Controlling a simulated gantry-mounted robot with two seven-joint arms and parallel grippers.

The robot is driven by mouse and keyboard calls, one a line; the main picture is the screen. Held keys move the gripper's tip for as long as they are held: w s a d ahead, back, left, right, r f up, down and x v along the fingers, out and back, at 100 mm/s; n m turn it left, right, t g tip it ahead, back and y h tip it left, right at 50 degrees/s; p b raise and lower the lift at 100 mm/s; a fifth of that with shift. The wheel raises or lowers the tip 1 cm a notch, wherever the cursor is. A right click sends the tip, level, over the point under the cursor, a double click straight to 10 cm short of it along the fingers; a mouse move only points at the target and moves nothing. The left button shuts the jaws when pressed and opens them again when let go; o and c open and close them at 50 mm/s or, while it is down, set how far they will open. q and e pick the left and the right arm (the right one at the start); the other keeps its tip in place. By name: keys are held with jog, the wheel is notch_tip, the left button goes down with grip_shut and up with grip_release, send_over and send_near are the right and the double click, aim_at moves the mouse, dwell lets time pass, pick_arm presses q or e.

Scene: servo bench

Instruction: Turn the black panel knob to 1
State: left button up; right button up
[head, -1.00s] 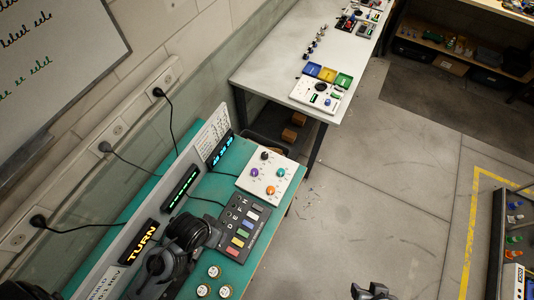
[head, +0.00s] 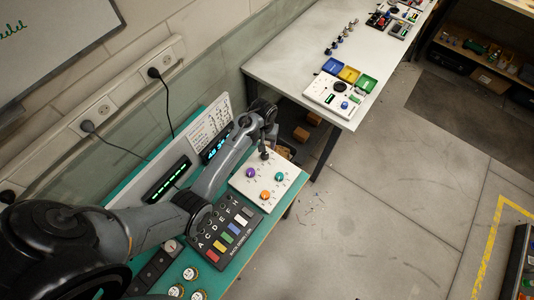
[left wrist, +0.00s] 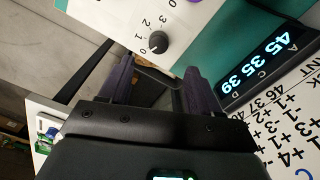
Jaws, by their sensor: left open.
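The white knob panel (head: 285,193) lies on the green bench with a black, a purple, a teal and an orange knob. The black knob (head: 265,156) is at its far corner, just below my left gripper (head: 266,143). In the left wrist view, the black knob (left wrist: 157,42) shows with printed digits 0, 1, 2 and 3 around it; I cannot tell for certain which digit its mark points to. My left gripper (left wrist: 158,70) is open, its two dark fingers apart, with the knob just beyond the fingertips and not clasped. My right gripper is not in view.
A display (left wrist: 257,72) beside the panel reads 45 35 39. A dark keypad (head: 226,236) with coloured keys lies nearer on the bench. A white table (head: 310,60) with small parts stands beyond; open floor is at right.

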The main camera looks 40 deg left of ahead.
aim_at(265, 155)
pick_arm(q)
notch_tip(265, 155, down, 10)
jog(key=shift+w+f+b, duration=0.1)
jog(key=shift+w+b, duration=0.05)
jog(key=shift+b, duration=0.2)
dwell(0.4)
jog(key=c, duration=1)
jog(key=shift+c, duration=0.2)
